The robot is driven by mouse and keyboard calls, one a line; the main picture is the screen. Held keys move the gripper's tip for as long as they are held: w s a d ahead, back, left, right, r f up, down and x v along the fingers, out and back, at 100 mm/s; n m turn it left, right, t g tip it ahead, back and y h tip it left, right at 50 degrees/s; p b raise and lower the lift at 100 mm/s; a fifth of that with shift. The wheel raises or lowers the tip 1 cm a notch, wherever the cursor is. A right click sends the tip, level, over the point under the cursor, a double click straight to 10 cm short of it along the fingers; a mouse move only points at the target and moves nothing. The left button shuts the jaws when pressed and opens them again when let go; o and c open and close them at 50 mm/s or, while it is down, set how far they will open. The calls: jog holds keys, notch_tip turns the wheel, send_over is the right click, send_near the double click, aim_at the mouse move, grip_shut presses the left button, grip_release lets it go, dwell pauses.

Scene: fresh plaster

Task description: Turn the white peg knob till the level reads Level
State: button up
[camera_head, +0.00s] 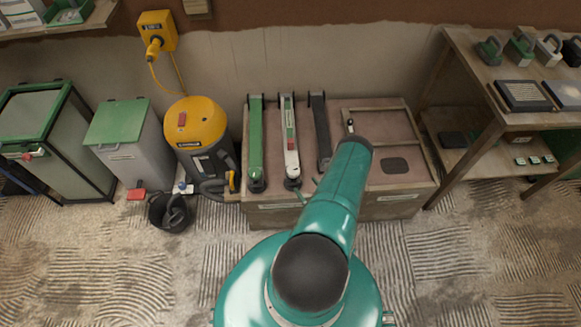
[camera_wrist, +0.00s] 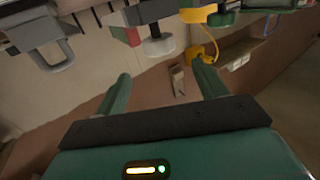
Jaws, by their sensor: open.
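My gripper (camera_wrist: 160,72) shows in the wrist view with its two green fingers spread wide and nothing between them. A white round knob (camera_wrist: 158,47) on a dark stem is beyond the fingertips, apart from them, next to a red and green block. I cannot tell for sure that it is the peg knob. In the head view, a long white tool (camera_head: 290,140) with a dark round end lies on the workbench between a green one (camera_head: 256,140) and a dark one (camera_head: 321,130). No level reading is legible.
The workbench (camera_head: 272,210) stands against the wall. A yellow and grey vacuum (camera_head: 198,125), a black bucket (camera_head: 170,212) and a green-lidded bin (camera_head: 118,125) stand left of it. A wooden shelf unit (camera_head: 465,65) with tools stands right. The ridged floor in front is mostly clear.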

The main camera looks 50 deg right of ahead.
aim_at(290, 167)
jog(key=x, duration=1.2)
jog(key=shift+w+d, duration=0.1)
jog(key=shift+w, duration=0.05)
jog(key=c, duration=1)
